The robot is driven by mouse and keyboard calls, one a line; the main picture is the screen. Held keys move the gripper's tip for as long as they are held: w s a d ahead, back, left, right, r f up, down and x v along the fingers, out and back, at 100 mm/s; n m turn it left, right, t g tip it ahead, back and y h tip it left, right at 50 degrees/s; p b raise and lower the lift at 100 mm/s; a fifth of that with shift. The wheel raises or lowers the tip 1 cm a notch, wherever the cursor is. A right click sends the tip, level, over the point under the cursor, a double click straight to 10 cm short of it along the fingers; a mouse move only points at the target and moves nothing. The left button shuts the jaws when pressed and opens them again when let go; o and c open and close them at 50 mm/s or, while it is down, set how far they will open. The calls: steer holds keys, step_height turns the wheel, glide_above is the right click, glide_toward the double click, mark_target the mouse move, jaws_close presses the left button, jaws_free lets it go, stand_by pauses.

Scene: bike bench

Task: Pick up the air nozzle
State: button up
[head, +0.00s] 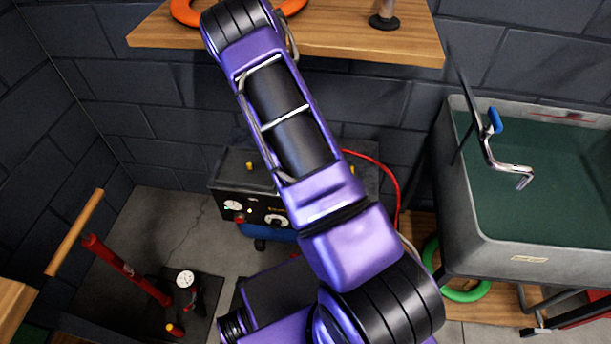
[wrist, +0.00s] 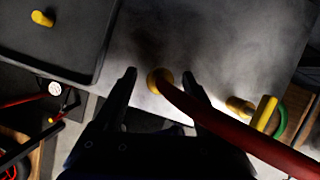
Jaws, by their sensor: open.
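In the wrist view, a thick red hose (wrist: 235,124) runs in from the lower right and ends in a round yellow fitting (wrist: 154,80) on a grey surface. A yellow piece with an upright bar (wrist: 263,112) lies to the right on the same surface. I cannot tell for sure which of these yellow parts is the air nozzle. My gripper (wrist: 159,77) is open, its fingertips on either side of the yellow fitting as seen from the wrist. I cannot tell how far above it they are. In the head view my arm hides the gripper and these parts.
A grey basin (head: 525,256) is at right. A red floor pump (head: 127,270) stands at left. Dark walls close the corner.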

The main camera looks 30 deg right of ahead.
steer(key=shift+x, duration=0.8)
steer(key=shift+s, duration=0.1)
jaws_close()
